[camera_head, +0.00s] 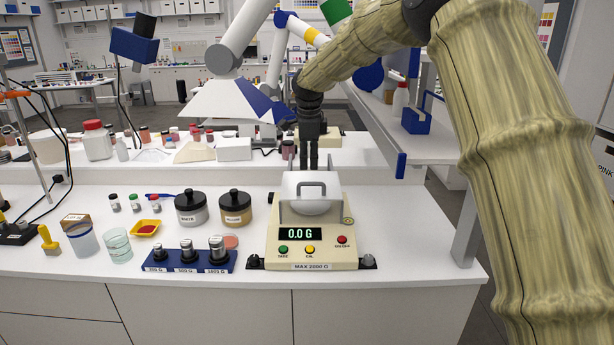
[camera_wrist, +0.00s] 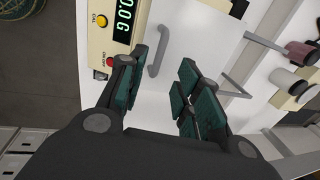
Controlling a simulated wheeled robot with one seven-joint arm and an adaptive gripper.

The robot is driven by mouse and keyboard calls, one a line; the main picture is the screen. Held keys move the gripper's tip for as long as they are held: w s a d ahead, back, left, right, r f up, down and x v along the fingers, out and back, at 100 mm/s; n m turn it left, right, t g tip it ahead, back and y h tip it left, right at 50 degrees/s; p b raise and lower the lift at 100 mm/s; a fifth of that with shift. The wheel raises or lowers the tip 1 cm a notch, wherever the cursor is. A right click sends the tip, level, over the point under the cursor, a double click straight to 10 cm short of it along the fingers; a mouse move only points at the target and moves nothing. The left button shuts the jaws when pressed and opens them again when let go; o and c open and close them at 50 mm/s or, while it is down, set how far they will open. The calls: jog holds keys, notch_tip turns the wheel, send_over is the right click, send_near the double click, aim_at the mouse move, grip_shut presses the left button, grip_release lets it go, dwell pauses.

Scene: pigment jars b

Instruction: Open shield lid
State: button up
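The shield lid (camera_head: 300,208) is a pale cover with a grey bar handle (camera_head: 311,186), shut down on the cream scale (camera_head: 312,252). Its display reads 0.0 G. In the wrist view the handle (camera_wrist: 155,58) shows at the left of the gap between my fingers, on the white lid (camera_wrist: 180,48). My gripper (camera_head: 308,166) points down behind the lid in the head view; its fingertips are partly hidden there. In the wrist view my gripper (camera_wrist: 161,78) is open, with nothing between the finger pads. I cannot tell whether a finger touches the lid.
Left of the scale are a blue weight stand (camera_head: 190,262), two dark-lidded jars (camera_head: 235,208), a yellow tray (camera_head: 146,229) and a glass beaker (camera_head: 118,246). A raised shelf (camera_head: 400,147) stands at the right. The counter right of the scale (camera_head: 415,235) is clear.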

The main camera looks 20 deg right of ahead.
aim_at(309, 184)
jog(key=f, duration=0.2)
jog(key=w+f+p, duration=0.1)
jog(key=f, duration=0.2)
jog(key=f+p, duration=0.1)
jog(key=f, duration=0.1)
jog(key=shift+w+d+f, duration=0.25)
jog(key=shift+w+f, duration=0.05)
jog(key=shift+f, duration=0.1)
grip_shut()
